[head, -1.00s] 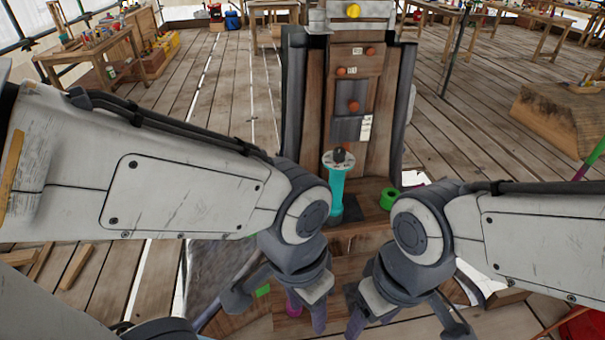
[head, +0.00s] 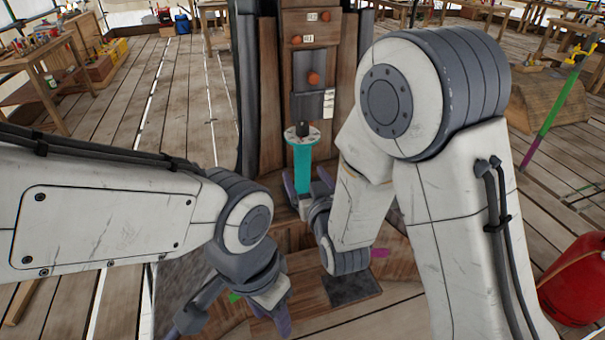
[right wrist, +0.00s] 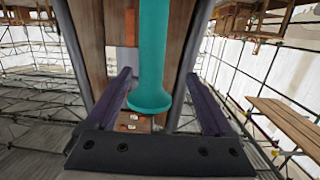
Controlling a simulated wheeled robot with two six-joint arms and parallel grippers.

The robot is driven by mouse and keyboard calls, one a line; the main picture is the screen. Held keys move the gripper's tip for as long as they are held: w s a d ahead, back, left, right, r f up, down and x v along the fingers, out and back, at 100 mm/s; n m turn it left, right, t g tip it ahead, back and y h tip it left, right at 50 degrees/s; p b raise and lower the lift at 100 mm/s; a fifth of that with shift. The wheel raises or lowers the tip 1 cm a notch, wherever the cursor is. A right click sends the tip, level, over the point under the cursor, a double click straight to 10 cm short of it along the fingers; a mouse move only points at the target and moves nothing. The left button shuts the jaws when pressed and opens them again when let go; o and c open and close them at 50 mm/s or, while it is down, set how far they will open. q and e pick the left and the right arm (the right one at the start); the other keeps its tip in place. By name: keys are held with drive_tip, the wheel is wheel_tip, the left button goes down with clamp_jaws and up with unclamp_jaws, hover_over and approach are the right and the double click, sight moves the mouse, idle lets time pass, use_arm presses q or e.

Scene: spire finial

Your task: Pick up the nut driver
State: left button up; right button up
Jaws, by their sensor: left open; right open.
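The nut driver (head: 303,165) appears to be the teal-handled tool with a pale disc and dark tip; it stands upright in front of the wooden panel. My right gripper (head: 305,182) is open, with its dark fingers on either side of the lower handle. In the right wrist view, the teal handle (right wrist: 152,60) is between the open fingers (right wrist: 158,82), with visible gaps on both sides. Contact cannot be seen. My left gripper (head: 236,312) is open and empty, low and left of the tool.
A tall wooden panel (head: 343,100) with orange knobs rises behind the tool. A dark square pad (head: 352,289) lies on the wooden bench below. A red container (head: 578,283) stands at the right edge, and a green and purple pole (head: 548,118) leans behind it.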

sight(305, 160)
drive_tip(key=shift+w+d+r+t, duration=0.1)
drive_tip(key=shift+w+d+t, duration=0.15)
drive_tip(key=shift+d+t, duration=0.3)
drive_tip(key=shift+t, duration=0.25)
drive_tip(key=x, duration=0.4)
drive_tip(key=shift+w+r+p, duration=0.2)
drive_tip(key=shift+w+p, duration=0.05)
drive_tip(key=shift+p, duration=0.15)
drive_tip(key=shift+p+x, duration=0.75)
drive_tip(key=shift+x, duration=2.2)
drive_tip(key=shift+f, duration=0.2)
clamp_jaws()
drive_tip(key=shift+r, duration=0.15)
